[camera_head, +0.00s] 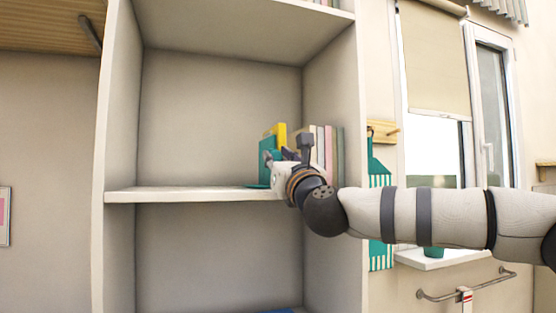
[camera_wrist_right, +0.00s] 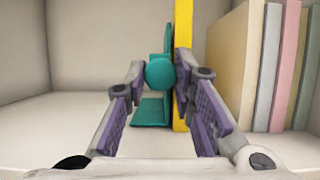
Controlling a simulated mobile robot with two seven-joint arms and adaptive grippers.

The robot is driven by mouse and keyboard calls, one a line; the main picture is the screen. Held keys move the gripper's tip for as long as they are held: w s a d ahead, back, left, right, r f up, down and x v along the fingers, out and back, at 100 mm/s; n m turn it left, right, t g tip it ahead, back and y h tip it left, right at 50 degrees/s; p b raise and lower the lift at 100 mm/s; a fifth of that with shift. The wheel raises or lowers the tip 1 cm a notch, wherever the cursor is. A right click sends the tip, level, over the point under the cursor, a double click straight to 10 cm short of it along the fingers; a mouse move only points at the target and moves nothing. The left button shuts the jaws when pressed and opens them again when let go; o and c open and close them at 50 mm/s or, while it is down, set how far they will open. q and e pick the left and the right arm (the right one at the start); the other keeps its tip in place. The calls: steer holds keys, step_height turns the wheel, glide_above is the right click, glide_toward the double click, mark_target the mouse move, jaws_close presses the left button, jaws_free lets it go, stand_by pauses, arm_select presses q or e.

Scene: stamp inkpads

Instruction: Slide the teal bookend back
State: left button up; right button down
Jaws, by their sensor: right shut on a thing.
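The teal bookend (camera_head: 264,147) stands upright on the middle shelf, at the left end of a short row of books. In the right wrist view the bookend (camera_wrist_right: 152,110) shows a flat foot, an upright plate and a round knob facing me. My right gripper (camera_head: 279,158) reaches in from the right at the shelf's front. In the wrist view its fingers (camera_wrist_right: 160,76) lie on either side of the knob, shut on it. The right finger is close to the yellow book (camera_wrist_right: 183,22); I cannot tell whether they touch. My left gripper is not in view.
Several upright books (camera_wrist_right: 275,70) stand right of the yellow one, with a gap between. The shelf board (camera_head: 150,195) is bare left of the bookend. The bookcase's right wall (camera_head: 345,90) stands close beside my right arm. A window is farther right.

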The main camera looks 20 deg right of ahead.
steer(key=a, duration=1.2)
steer(key=shift+s+b, duration=0.2)
steer(key=shift+b, duration=0.15)
steer(key=c, duration=1.3)
jaws_free()
steer(key=shift+c, duration=0.2)
steer(key=v, duration=1.2)
